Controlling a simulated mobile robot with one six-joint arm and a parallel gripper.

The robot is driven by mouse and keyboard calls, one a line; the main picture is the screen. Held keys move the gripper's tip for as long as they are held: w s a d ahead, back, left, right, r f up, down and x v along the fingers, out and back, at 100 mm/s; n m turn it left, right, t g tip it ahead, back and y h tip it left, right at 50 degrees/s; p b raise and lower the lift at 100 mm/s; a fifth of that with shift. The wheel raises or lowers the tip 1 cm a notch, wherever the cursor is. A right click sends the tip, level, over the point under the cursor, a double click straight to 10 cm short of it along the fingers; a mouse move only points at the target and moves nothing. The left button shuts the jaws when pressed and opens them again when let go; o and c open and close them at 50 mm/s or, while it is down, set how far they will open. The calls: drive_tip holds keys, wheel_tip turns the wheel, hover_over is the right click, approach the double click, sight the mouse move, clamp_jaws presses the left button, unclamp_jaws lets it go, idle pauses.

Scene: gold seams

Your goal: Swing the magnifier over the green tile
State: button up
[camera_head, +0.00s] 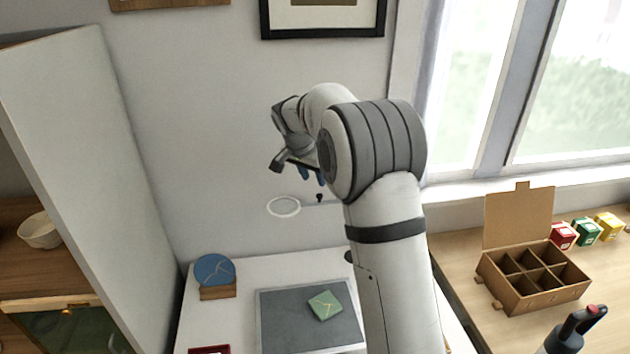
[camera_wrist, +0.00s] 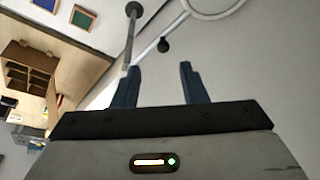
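The magnifier (camera_head: 284,206) is a white-rimmed round lens on a thin arm, held above the table to the left of the green tile in the picture. The green tile (camera_head: 325,304) has gold seams and lies on a grey mat (camera_head: 285,325). My gripper (camera_head: 313,178) is above and right of the lens, its blue fingers close to a small dark knob (camera_head: 319,197). In the wrist view my gripper (camera_wrist: 157,80) is open, with nothing clearly held. The magnifier ring (camera_wrist: 213,6) and the knob (camera_wrist: 164,45) show beyond the fingertips. My arm hides part of the magnifier's arm.
A blue seamed disc (camera_head: 214,270) stands on a wooden holder at the table's left. A red-edged item (camera_head: 209,350) is at the front. On the right counter are an open compartment box (camera_head: 531,294) and several small colored boxes (camera_head: 586,232). A cabinet panel (camera_head: 85,150) stands left.

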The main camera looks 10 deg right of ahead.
sight(319, 195)
drive_tip(key=x, duration=0.2)
drive_tip(key=p+x, duration=0.1)
drive_tip(key=x, duration=0.2)
drive_tip(key=p+x, duration=0.1)
drive_tip(key=x, duration=0.2)
drive_tip(key=shift+w+a, duration=0.1)
drive_tip(key=shift+w, duration=0.15)
drive_tip(key=shift+r, duration=0.1)
drive_tip(key=shift+c, duration=0.5)
clamp_jaws()
